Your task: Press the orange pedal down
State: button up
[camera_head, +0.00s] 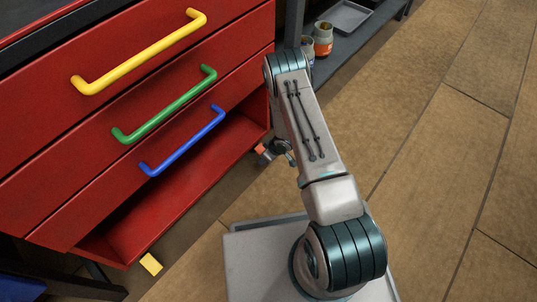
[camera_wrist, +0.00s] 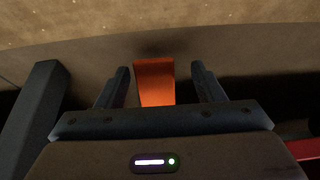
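The orange pedal (camera_wrist: 155,82) shows in the wrist view as a flat orange block in front of a grey-brown surface. It appears between the two dark fingers of my gripper (camera_wrist: 160,76), which are spread apart with a gap on either side of it. I cannot tell whether my gripper touches the pedal or how far the pedal is pressed. In the head view a small orange patch (camera_head: 262,149) shows low beside the red cabinet's right end, next to my gripper (camera_head: 272,154). My arm hides much of that area.
The red cabinet (camera_head: 60,190) has yellow (camera_head: 140,52), green (camera_head: 165,104) and blue (camera_head: 183,141) drawer handles and an open bottom space. A grey shelf (camera_head: 345,48) with jars stands behind my arm. A yellow block (camera_head: 151,264) lies on the floor. Floor at right is clear.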

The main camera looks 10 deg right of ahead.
jog(key=shift+w+d, duration=0.1)
jog(key=shift+d, duration=0.1)
jog(key=shift+d+r, duration=0.1)
jog(key=shift+r, duration=0.2)
jog(key=p+v, duration=0.6)
jog(key=v, duration=0.7)
jog(key=shift+s, duration=0.3)
jog(key=d+r+m+t+h+p, duration=0.15)
jog(key=r+p, duration=0.75)
jog(key=r, duration=1.4)
jog(key=d+r+m+h+p, duration=0.3)
jog(key=r+p, duration=0.6)
jog(key=r, duration=1.4)
jog(key=s+a+r+m+p, duration=0.1)
jog(key=s+r+p, duration=0.4)
jog(key=r, duration=0.6)
jog(key=s+a+r+m+g+y+p, duration=0.1)
jog(key=s+r+p, duration=0.5)
jog(key=s+r, duration=0.3)
jog(key=s+a+r+m+g+p, duration=0.1)
jog(key=s+r+p, duration=0.5)
jog(key=r, duration=0.9)
jog(key=shift+s+a+r+m, duration=0.25)
jog(key=shift+s+a+m, duration=0.25)
jog(key=shift+s, duration=0.6)
